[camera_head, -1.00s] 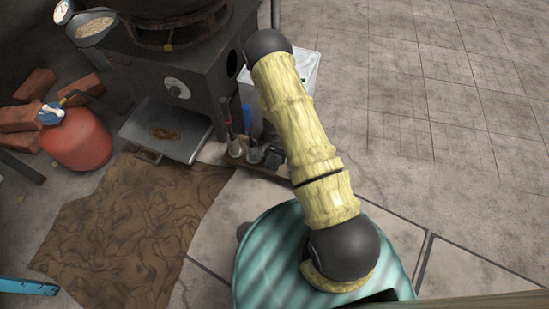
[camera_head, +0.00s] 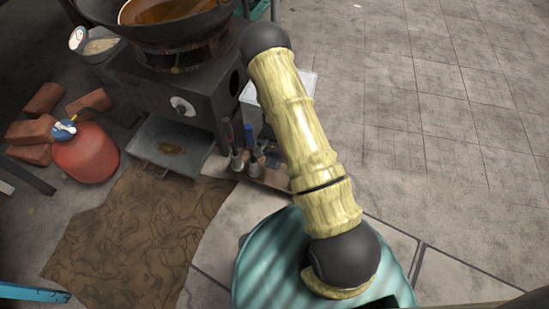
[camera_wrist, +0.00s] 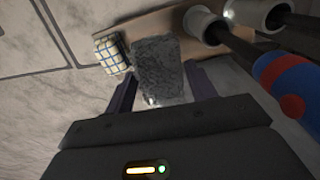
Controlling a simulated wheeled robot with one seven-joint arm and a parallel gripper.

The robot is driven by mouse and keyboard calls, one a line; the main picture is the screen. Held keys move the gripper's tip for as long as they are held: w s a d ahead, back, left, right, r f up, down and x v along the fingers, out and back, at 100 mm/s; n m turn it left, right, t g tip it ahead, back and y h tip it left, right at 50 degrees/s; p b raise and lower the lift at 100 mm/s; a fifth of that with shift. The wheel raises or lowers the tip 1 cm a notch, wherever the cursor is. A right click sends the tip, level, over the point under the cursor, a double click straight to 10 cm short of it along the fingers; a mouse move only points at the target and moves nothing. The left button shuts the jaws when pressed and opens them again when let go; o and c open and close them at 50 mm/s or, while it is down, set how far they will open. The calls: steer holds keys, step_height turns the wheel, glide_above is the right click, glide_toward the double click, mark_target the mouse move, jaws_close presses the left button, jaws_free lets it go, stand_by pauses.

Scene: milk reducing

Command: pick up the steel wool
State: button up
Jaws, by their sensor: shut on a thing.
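The steel wool (camera_wrist: 158,62) is a dark grey fuzzy block in the wrist view. It sits between the two fingers of my gripper (camera_wrist: 160,92), which is shut on it. Its near end reaches down between the fingers. Whether it still touches the wooden board (camera_wrist: 152,22) behind it is not clear. In the head view my own arm hides the gripper and the steel wool.
A blue-checked pad (camera_wrist: 112,55) lies close left of the steel wool. Metal cups (camera_wrist: 205,25) with handled tools stand to the right, with a blue and red handle (camera_wrist: 290,85) near. The stove (camera_head: 180,85) carries a wok (camera_head: 170,18). Open tiled floor lies right.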

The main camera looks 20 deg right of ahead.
step_height(320, 180, up, 16)
steer(key=p, duration=0.7)
steer(key=shift+r, duration=0.25)
steer(key=o, duration=0.3)
steer(key=shift+c, duration=0.8)
step_height(320, 180, up, 12)
steer(key=r+n+p, duration=0.1)
steer(key=n+p, duration=0.3)
steer(key=n, duration=0.4)
glide_above(274, 154)
steer(key=w, duration=0.2)
steer(key=shift+d+f, duration=0.1)
steer(key=shift+f, duration=0.05)
steer(key=shift+w, duration=0.1)
